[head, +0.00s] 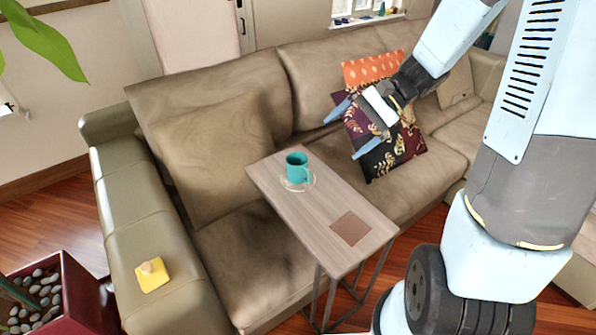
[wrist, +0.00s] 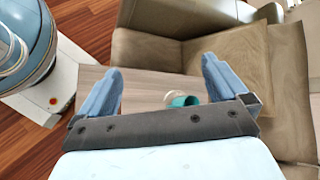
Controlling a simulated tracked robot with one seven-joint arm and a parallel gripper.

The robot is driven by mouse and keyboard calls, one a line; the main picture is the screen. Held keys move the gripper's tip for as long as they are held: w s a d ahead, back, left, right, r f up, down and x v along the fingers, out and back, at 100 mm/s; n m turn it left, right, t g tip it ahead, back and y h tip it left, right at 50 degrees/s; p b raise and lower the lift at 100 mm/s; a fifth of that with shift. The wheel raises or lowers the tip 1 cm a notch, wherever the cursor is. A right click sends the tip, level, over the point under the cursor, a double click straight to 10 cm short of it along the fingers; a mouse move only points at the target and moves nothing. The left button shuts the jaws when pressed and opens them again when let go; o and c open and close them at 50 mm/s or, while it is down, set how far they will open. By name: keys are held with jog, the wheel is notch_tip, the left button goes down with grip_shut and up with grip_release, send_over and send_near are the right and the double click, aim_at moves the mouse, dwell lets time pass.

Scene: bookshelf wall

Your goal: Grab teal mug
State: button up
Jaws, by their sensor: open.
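The teal mug (head: 297,168) stands upright on a clear saucer (head: 290,185) near the far left end of a small wooden side table (head: 320,208). Its handle points right in the head view. My gripper (head: 345,130) is open and empty, above the sofa, to the right of the mug and apart from it. In the wrist view, my gripper's two blue fingers (wrist: 160,80) are spread. The mug (wrist: 183,100) shows between them, nearer the right finger, its lower part hidden behind the gripper's dark bar.
A brown square coaster (head: 350,229) lies on the table's near end. The sofa (head: 240,265) stands behind and beside the table, with patterned pillows (head: 385,135). A yellow item (head: 153,276) lies on the sofa arm. A planter with stones (head: 75,295) stands at lower left.

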jog(key=w+f+m+t+y, duration=0.4)
jog(key=w+f+m+y, duration=0.35)
jog(key=f, duration=0.55)
jog(key=m+t+h, duration=0.2)
jog(key=m+t, duration=0.5)
jog(key=m, duration=0.3)
send_near(307, 163)
jog(key=shift+s+d+r+n+y, duration=0.15)
jog(key=shift+s+d+n+y, duration=0.1)
jog(key=shift+s+d, duration=0.5)
jog(key=shift+a, duration=0.1)
jog(key=x, duration=1.3)
jog(key=shift+w+a+f, duration=0.15)
jog(key=shift+w+f, duration=0.1)
jog(key=shift+w, duration=0.15)
jog(key=c, duration=1.5)
jog(key=shift+r, duration=0.1)
jog(key=shift+c, duration=0.2)
